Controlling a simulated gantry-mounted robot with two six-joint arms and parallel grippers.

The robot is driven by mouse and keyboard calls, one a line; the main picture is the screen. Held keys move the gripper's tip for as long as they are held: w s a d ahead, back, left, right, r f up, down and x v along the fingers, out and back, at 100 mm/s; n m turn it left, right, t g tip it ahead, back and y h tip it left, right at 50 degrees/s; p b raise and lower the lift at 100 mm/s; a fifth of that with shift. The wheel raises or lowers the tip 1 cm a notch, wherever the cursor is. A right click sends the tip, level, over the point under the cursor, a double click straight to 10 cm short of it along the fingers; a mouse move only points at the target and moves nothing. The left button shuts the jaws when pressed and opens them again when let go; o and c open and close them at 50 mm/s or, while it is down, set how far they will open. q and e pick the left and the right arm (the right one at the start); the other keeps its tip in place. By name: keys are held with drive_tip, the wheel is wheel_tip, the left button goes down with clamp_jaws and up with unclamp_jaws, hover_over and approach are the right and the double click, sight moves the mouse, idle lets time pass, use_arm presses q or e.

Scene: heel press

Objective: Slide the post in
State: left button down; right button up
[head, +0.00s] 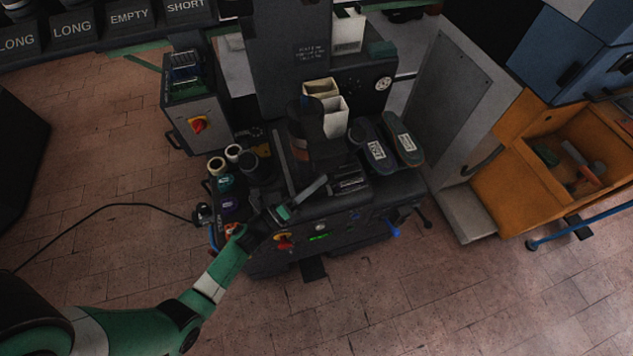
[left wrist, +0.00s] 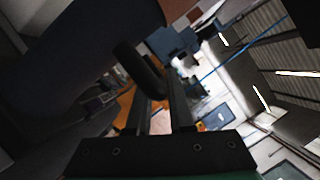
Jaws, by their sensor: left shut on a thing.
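My left gripper (head: 308,192) reaches in from the lower left to the front of the dark heel press (head: 305,130). In the left wrist view the gripper (left wrist: 160,98) is shut on a dark, round-ended bar, which appears to be the post (left wrist: 138,66). The post lies tilted across the fingertips, and its lower end is hidden between the fingers. In the head view I cannot separate the post from the dark fingers and press behind. I cannot tell whether it touches the press. The right gripper is not in view.
Two shoes (head: 388,142) lie on the press's right side. Cups and rolls (head: 226,170) crowd its left side, beside a grey box with a red knob (head: 197,124). An orange bin (head: 563,165) and a grey panel (head: 455,95) stand right. The brick floor in front is clear.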

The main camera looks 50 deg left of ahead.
sight(307, 158)
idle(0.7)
use_arm(q)
drive_tip(key=w+a, duration=0.1)
drive_tip(key=a, duration=0.1)
drive_tip(key=w+a+b, duration=0.1)
drive_tip(key=a, duration=0.2)
drive_tip(key=w+a+b, duration=0.1)
drive_tip(key=a, duration=0.2)
drive_tip(key=shift+w+a, duration=0.15)
drive_tip(key=shift+a, duration=0.1)
drive_tip(key=shift+d, duration=0.2)
drive_tip(key=c, duration=0.8)
unclamp_jaws()
drive_tip(key=p+v, duration=0.1)
drive_tip(key=v, duration=1)
drive_tip(key=shift+s, duration=0.4)
